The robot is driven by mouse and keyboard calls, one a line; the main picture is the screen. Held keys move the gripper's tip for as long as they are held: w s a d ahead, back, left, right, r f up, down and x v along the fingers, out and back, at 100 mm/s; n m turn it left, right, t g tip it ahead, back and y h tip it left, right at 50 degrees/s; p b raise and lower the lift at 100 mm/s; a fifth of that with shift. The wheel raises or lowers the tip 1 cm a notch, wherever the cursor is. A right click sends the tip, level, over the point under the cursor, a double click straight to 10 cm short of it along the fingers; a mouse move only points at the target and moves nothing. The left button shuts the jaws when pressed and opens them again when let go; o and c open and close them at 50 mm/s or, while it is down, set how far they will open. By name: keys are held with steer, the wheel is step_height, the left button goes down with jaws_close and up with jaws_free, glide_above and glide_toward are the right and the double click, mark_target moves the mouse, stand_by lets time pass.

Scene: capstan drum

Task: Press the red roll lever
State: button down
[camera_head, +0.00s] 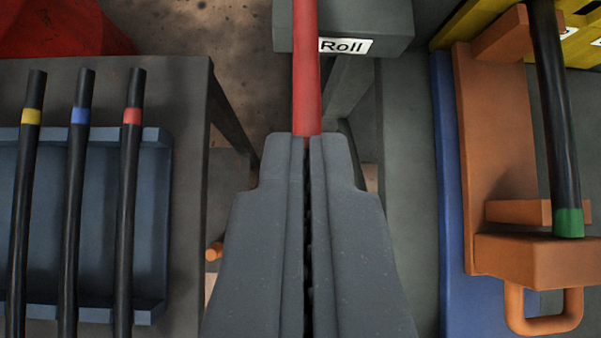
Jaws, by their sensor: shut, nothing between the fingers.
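The red roll lever (307,70) stands in the upper middle of the view, in front of a grey box with a white "Roll" label (344,46). My gripper (307,140) points up the picture in the centre, its two grey fingers shut together with nothing between them. The fingertips overlap the lower visible end of the lever and hide what is below it. I cannot tell whether the tips touch the lever.
At left, a grey table (190,215) bears a blue tray (153,230) with several black cables banded yellow, blue and red. At right, an orange bracket (490,150) holds a black cable with a green band (567,222). A red object (60,28) is at upper left.

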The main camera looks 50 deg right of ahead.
steer(key=shift+w+d+f, duration=0.15)
steer(key=shift+f, duration=1.05)
steer(key=shift+w+d+f, duration=0.1)
steer(key=shift+f, duration=1.05)
steer(key=shift+f+b, duration=0.15)
steer(key=shift+b, duration=0.15)
